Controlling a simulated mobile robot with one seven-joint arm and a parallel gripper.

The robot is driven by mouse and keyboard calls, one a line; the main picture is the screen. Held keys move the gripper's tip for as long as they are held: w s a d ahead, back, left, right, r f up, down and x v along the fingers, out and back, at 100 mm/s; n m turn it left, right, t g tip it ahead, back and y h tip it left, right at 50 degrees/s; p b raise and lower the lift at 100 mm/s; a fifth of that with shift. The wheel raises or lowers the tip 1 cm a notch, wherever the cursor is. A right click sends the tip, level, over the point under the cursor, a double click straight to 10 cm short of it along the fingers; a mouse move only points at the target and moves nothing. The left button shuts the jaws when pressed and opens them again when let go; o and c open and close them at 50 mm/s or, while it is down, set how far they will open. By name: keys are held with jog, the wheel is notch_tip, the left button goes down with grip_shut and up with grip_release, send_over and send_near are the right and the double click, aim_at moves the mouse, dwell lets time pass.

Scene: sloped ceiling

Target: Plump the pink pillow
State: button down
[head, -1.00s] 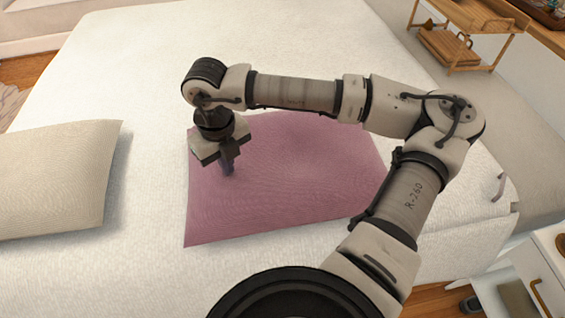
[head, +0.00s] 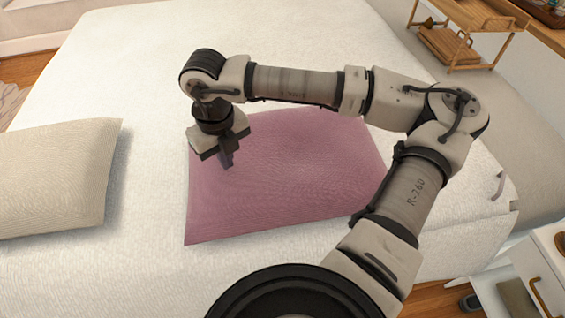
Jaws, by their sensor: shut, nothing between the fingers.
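The pink pillow (head: 290,180) lies flat on the white bed in the middle of the head view. Its upper edge is partly hidden behind my arm. My gripper (head: 227,163) is over the pillow's upper left part, pointing down. Its fingers are shut with nothing between them. The fingertips look to be a little above the pillow's surface, though the exact gap is hard to tell.
A beige pillow (head: 60,178) lies on the bed (head: 150,70) to the left, apart from the pink one. A wooden shelf unit (head: 455,40) stands at the upper right. A white drawer cabinet (head: 540,265) is at the lower right. The bed behind the pillows is clear.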

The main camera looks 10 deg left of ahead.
jog(key=shift+f+b, duration=1.1)
jog(key=shift+b, duration=0.05)
jog(key=shift+r, duration=0.15)
jog(key=shift+r+p, duration=0.55)
jog(key=shift+r, duration=0.6)
jog(key=shift+r, duration=0.1)
notch_tip(320, 180, up, 5)
jog(key=shift+f+p, duration=0.1)
jog(key=shift+p, duration=1)
